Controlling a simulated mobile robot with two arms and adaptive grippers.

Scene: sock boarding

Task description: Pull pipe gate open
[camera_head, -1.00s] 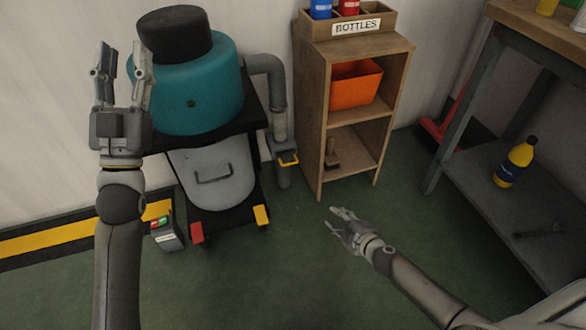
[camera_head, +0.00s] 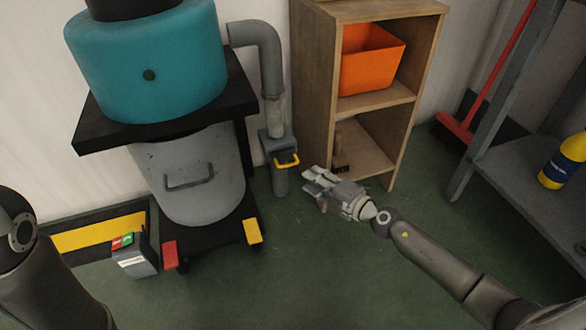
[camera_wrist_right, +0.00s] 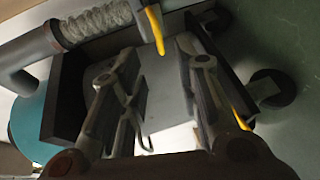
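The pipe gate (camera_head: 277,145) is a grey block on the grey vertical pipe beside the teal machine. Its yellow handle (camera_head: 287,160) sticks out at the front. My right gripper (camera_head: 308,180) is just right of the handle and a little below it in the head view, apart from it. In the right wrist view my right gripper (camera_wrist_right: 160,65) has its fingers spread with nothing between them. The yellow handle (camera_wrist_right: 155,30) shows beyond the fingertips there. My left gripper is out of view; only part of my left arm shows at the lower left.
The teal machine (camera_head: 150,62) with a grey bin (camera_head: 195,180) stands on a black wheeled base left of the pipe. A wooden shelf (camera_head: 312,90) with an orange bin (camera_head: 368,62) is close on the right. A small control box (camera_head: 133,255) sits on the floor. Green floor is clear in front.

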